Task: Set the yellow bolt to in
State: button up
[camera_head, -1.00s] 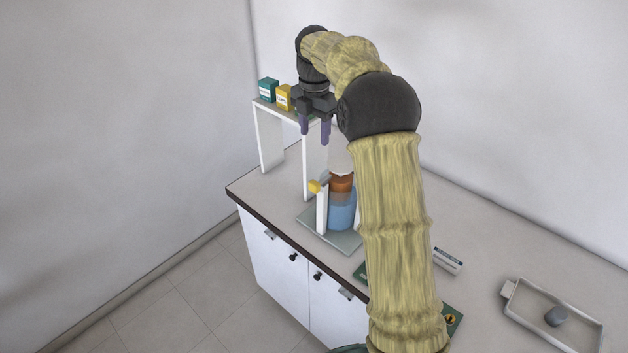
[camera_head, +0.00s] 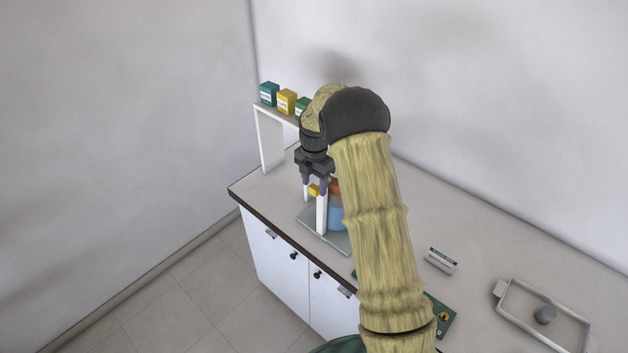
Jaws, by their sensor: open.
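The yellow bolt (camera_head: 314,190) is a small yellow block at the top of a white upright post (camera_head: 322,215) on a grey-green base plate (camera_head: 328,239). A vessel of orange and blue liquid (camera_head: 336,213) stands right behind the post, partly hidden by my arm. My gripper (camera_head: 314,186) points down, open, with its two purple fingers at the bolt's height, one to each side of it in the picture. I cannot tell whether the fingers touch the bolt.
A white shelf (camera_head: 273,141) bears several small boxes, including a teal one (camera_head: 269,94) and a yellow one (camera_head: 286,101). A white label block (camera_head: 441,260), a green board (camera_head: 445,318) and a tray (camera_head: 549,335) with a grey stone lie on the counter to the right.

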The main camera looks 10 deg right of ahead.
jog(key=shift+f, duration=0.55)
jog(key=shift+c, duration=0.4)
grip_shut()
jog(key=shift+w+d, duration=0.4)
jog(key=shift+d, duration=0.25)
jog(key=shift+w+d, duration=0.4)
jog(key=shift+d, duration=0.25)
jog(key=shift+w+a+r, duration=0.1)
jog(key=shift+w+r, duration=0.05)
